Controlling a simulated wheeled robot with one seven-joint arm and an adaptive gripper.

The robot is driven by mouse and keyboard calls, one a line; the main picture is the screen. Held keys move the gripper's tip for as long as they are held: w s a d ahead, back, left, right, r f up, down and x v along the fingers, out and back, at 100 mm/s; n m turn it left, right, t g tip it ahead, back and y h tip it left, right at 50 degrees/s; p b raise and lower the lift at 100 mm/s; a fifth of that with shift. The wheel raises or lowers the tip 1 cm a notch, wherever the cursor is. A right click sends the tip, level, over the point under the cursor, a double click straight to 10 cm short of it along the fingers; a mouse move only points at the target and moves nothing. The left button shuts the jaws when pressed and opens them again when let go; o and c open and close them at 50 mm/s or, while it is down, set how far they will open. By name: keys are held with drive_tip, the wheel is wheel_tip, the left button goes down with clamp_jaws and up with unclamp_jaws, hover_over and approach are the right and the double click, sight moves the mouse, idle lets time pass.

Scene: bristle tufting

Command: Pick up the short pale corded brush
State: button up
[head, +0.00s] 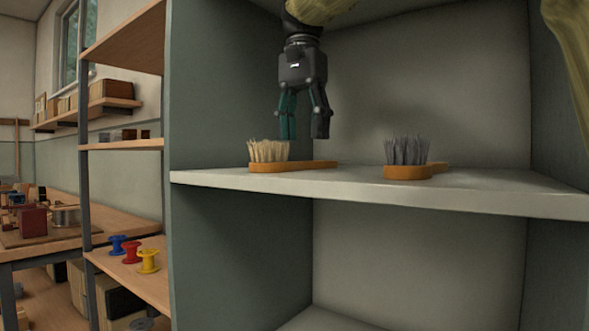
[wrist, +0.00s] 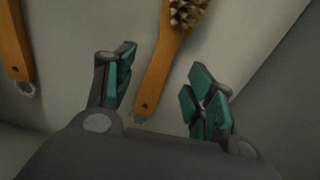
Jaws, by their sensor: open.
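The pale-bristled brush (head: 268,153) lies on the grey shelf (head: 463,193) near its left end, bristles up, with its orange wooden handle pointing right. In the wrist view its bristle head (wrist: 188,12) is at the top edge, partly cut off. Its handle (wrist: 160,72) runs down between my fingers to a hole and a small pale loop, seemingly the cord. My gripper (head: 304,134) is open and empty, pointing down above this handle in the head view. It also shows in the wrist view (wrist: 162,78), one finger on each side of the handle.
A grey-bristled brush (head: 406,151) lies to the right on the same shelf; its handle (wrist: 14,45) shows at the wrist view's left edge, with a loop. The cabinet's left wall (head: 215,95) stands beside the pale brush. Bare shelf separates the brushes.

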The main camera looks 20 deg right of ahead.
drive_tip(key=shift+a+f+b, duration=0.1)
drive_tip(key=shift+f+b, duration=1.85)
drive_tip(key=shift+f, duration=0.65)
drive_tip(key=c, duration=1.2)
